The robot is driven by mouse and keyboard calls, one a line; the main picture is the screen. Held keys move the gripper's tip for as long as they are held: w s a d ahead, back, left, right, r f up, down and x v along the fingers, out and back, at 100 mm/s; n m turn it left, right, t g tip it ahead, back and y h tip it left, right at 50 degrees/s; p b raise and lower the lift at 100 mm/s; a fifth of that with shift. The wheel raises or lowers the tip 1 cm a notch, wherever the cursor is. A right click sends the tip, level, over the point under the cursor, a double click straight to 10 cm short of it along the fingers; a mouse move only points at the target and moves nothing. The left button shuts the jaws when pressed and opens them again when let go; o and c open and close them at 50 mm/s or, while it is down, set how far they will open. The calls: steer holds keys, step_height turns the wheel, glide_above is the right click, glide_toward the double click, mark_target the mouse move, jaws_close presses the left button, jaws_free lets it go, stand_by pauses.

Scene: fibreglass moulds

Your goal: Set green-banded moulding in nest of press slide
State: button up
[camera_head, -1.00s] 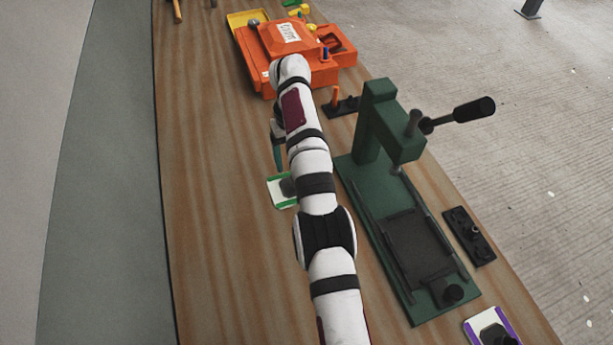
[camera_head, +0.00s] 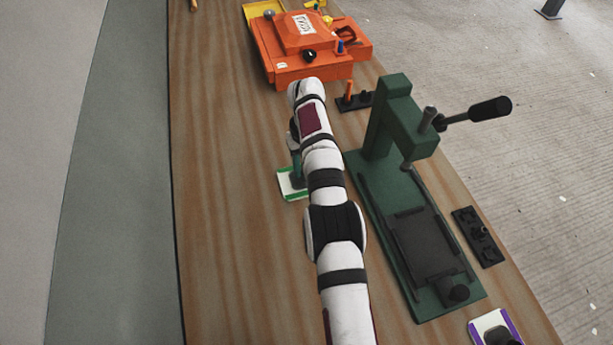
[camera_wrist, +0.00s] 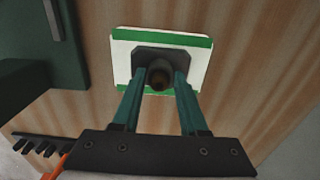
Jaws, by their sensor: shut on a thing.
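The green-banded moulding (camera_wrist: 122,62) is a white plate with green bands along two edges and a dark raised block with a round knob in its middle. In the head view the moulding (camera_head: 287,187) lies on the wooden table, left of the press, partly hidden by my arm. My gripper (camera_wrist: 160,82) is shut on the moulding's knob, with one teal finger on each side of it. The green press (camera_head: 398,125) stands to the right. Its slide (camera_head: 425,245) is a dark plate with a nest between rails, and it looks empty.
An orange machine (camera_head: 310,60) stands at the back. A black block with an orange peg (camera_head: 355,100) lies behind the press. A black fixture (camera_head: 477,237) lies right of the press, and a purple-banded moulding (camera_head: 508,322) lies at the front right. The table's left side is clear.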

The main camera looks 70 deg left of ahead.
jaws_close()
steer(key=shift+r, duration=0.1)
stand_by(1.0)
